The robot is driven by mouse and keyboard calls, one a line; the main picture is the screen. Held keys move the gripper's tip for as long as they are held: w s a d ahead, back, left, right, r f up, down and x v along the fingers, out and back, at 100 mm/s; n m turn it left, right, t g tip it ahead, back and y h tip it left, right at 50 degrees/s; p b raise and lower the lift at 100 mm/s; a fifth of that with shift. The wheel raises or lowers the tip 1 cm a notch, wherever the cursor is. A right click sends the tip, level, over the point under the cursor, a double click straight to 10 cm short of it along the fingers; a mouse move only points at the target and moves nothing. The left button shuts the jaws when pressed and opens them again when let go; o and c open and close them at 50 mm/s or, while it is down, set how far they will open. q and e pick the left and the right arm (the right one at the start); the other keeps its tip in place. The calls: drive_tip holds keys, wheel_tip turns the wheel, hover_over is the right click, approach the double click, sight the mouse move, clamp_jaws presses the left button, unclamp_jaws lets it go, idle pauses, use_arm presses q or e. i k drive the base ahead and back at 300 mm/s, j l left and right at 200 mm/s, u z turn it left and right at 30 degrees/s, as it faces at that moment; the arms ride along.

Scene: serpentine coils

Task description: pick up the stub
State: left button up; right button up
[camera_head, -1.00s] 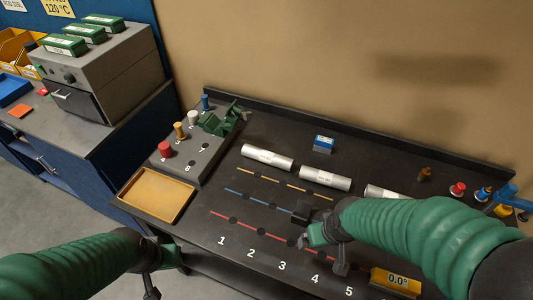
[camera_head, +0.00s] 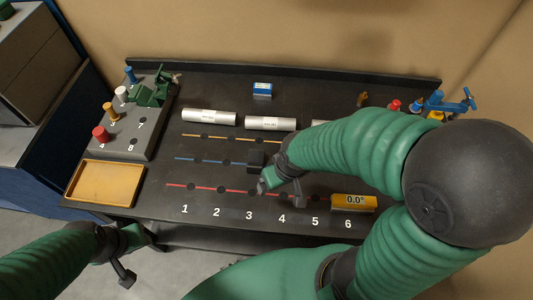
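No piece is marked as the stub, so I cannot tell which it is. Three silver cylinders lie in a row on the dark bench: the left one (camera_head: 209,117), the middle one (camera_head: 270,123), and a right one partly hidden by my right arm. A small brass-coloured piece (camera_head: 362,100) stands at the back right. My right gripper (camera_head: 281,190) is over the bench near the red line, with its fingers apart and nothing seen between them. My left gripper (camera_head: 132,256) is open and empty in front of the bench's front left edge.
A yellow tray (camera_head: 75,190) lies in front. A dark block (camera_head: 256,161) sits beside my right gripper. A yellow display (camera_head: 354,203) reads 0.0°. A blue box (camera_head: 262,90) stands behind the cylinders.

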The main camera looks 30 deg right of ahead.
sight(208, 115)
drive_tip(key=i+j, duration=0.1)
drive_tip(key=j, duration=0.2)
drive_tip(key=i+j, duration=0.15)
drive_tip(key=j, duration=0.15)
drive_tip(key=i+j, duration=0.1)
drive_tip(key=j, duration=0.25)
drive_tip(key=i+j, duration=0.15)
drive_tip(key=j, duration=0.15)
